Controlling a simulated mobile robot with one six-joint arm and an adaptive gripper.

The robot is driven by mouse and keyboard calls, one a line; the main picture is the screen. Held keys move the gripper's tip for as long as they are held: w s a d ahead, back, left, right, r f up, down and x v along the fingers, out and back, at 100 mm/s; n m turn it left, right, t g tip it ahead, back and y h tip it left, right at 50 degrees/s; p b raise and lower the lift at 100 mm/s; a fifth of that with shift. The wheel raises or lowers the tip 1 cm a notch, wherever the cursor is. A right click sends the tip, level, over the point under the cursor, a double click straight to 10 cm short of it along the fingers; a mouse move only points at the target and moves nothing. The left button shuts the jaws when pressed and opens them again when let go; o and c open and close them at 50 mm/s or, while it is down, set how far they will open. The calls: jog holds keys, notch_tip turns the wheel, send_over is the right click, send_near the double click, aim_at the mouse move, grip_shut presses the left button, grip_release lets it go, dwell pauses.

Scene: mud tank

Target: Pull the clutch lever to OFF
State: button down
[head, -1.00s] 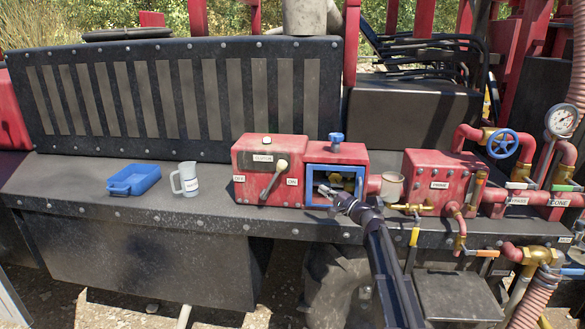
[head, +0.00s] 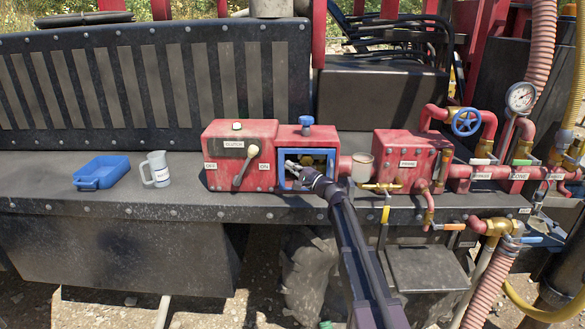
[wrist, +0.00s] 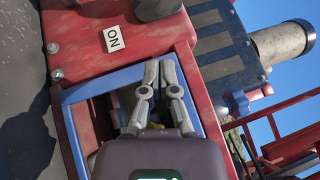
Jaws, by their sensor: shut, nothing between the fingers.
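The clutch lever (head: 245,167) is a dark handle with a cream knob on the front of a red box (head: 225,139) labelled CLUTCH. Its knob is at the upper right and its lower end points down and left. One label sits left of the lever, and the ON label (head: 265,168) sits to its right. The ON label also shows in the wrist view (wrist: 113,39). My gripper (head: 291,165) is right of the lever, in front of the blue-framed opening, apart from the lever. In the wrist view my gripper (wrist: 152,68) has its fingertips together, empty.
The blue frame (head: 283,183) borders an opening in the red box beside the clutch box, with a blue knob (head: 306,120) on top. Red pipes and a valve wheel (head: 466,122) are right.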

jog(key=w+a+r+p, duration=0.2)
jog(key=w+a, duration=0.1)
jog(key=a, duration=0.6)
jog(key=shift+w+r, duration=0.2)
jog(key=shift+r, duration=0.2)
jog(key=shift+a, duration=0.1)
